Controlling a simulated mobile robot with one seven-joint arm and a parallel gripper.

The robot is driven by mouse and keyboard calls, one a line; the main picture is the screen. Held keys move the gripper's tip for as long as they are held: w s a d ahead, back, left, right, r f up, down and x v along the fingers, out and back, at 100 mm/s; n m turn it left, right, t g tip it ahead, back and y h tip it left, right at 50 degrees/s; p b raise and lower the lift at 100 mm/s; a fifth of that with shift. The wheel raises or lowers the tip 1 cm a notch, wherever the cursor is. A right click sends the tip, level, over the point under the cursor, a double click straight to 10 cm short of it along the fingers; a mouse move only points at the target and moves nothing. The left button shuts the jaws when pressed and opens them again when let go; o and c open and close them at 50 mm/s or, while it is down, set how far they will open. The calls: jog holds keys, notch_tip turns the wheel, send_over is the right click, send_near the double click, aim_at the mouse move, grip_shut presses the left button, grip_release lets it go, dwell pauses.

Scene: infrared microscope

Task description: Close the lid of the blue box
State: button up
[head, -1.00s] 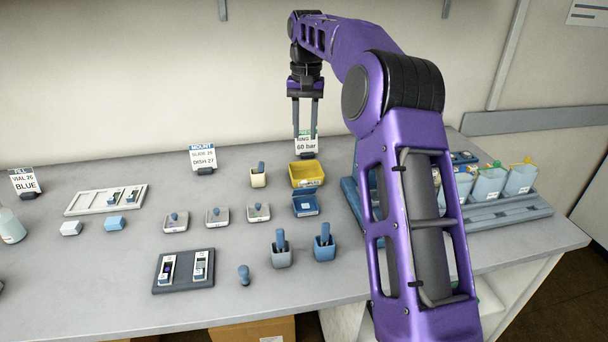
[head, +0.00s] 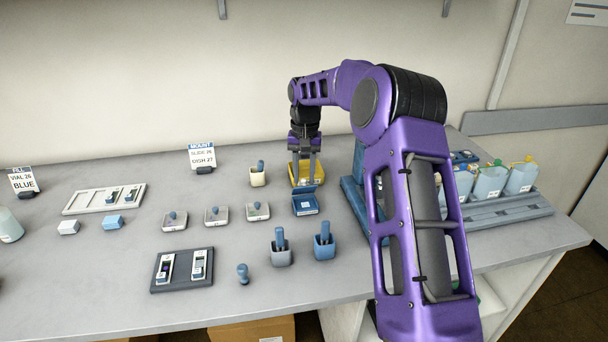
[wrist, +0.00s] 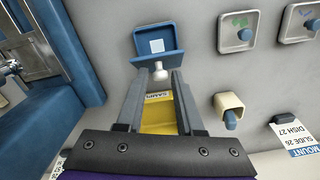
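The blue box (head: 305,206) stands on the bench in front of the yellow box (head: 293,172), its lid raised. In the wrist view the blue box (wrist: 142,40) is at top centre. Its lid (wrist: 145,58) stands up on the side toward my gripper, with a pale round knob (wrist: 160,73) on its outer face. My gripper (head: 305,181) points down behind the blue box, over the yellow box.
A cream cup (head: 258,178) with a blue-handled tool stands left of the yellow box. Small dishes with blue knobs (head: 258,211) lie left of the blue box. A blue rack (head: 353,190) stands close on the right.

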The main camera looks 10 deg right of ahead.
grip_shut()
jog(key=s+f+t+b, duration=0.1)
jog(key=b, duration=0.4)
jog(key=shift+t, duration=0.4)
jog(key=s+t+b, duration=0.1)
jog(key=b, duration=0.3)
jog(key=shift+s+f+t, duration=0.1)
jog(key=shift+s+t, duration=0.1)
jog(key=shift+t, duration=0.2)
jog(key=shift+s+f+t+b, duration=0.15)
jog(key=shift+s+t+b, duration=0.5)
jog(key=shift+t, duration=0.35)
jog(key=shift+s+f+t, duration=0.35)
jog(key=shift+t, duration=0.65)
